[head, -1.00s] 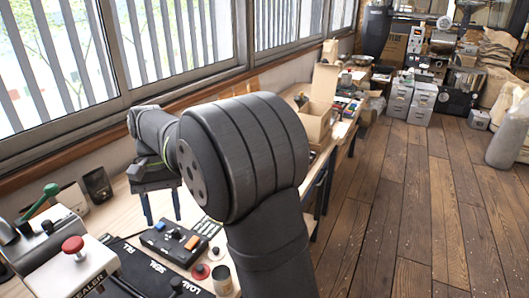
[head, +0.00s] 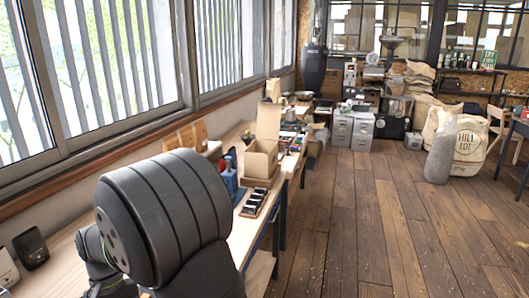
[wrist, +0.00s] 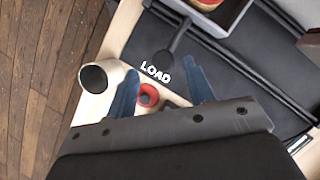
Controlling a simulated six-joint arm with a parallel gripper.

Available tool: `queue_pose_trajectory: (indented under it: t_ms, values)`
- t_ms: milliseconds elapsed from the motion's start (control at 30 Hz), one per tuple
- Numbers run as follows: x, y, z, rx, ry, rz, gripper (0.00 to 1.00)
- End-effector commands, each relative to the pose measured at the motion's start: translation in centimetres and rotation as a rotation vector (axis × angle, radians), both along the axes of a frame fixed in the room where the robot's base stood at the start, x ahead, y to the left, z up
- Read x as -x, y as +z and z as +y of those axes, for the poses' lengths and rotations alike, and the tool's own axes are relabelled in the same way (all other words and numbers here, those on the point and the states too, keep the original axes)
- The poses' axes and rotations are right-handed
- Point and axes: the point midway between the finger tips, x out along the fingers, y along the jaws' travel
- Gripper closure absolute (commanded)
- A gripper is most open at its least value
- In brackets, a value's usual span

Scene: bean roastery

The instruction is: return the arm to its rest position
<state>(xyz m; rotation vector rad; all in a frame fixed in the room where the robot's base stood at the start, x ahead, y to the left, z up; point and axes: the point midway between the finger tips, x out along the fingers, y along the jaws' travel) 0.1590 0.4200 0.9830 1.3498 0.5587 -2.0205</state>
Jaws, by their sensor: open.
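My gripper (wrist: 160,92) shows in the wrist view with its two blue fingers apart and nothing between them. It is above the work table, over a black mat (wrist: 145,45) marked LOAD. A red ring-shaped item (wrist: 148,96) on the table shows between the fingers, below them. In the head view my dark arm fills the lower left, and the gripper is out of that picture.
A cup-like cylinder (wrist: 94,78) stands left of the fingers. The bench (head: 225,215) runs along the windows, with an open cardboard box (head: 262,160) and a small dark tray (head: 255,203) on it.

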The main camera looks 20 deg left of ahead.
Motion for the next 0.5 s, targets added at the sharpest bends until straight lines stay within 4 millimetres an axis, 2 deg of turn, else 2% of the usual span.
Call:
queue_pose_trajectory:
  t_ms: [200,500]
  values:
    - [0.8,-2.7,-0.8,0.001,0.0,0.001,0.52]
    - [1.0,-3.3,-0.8,-0.001,0.0,0.0,0.52]
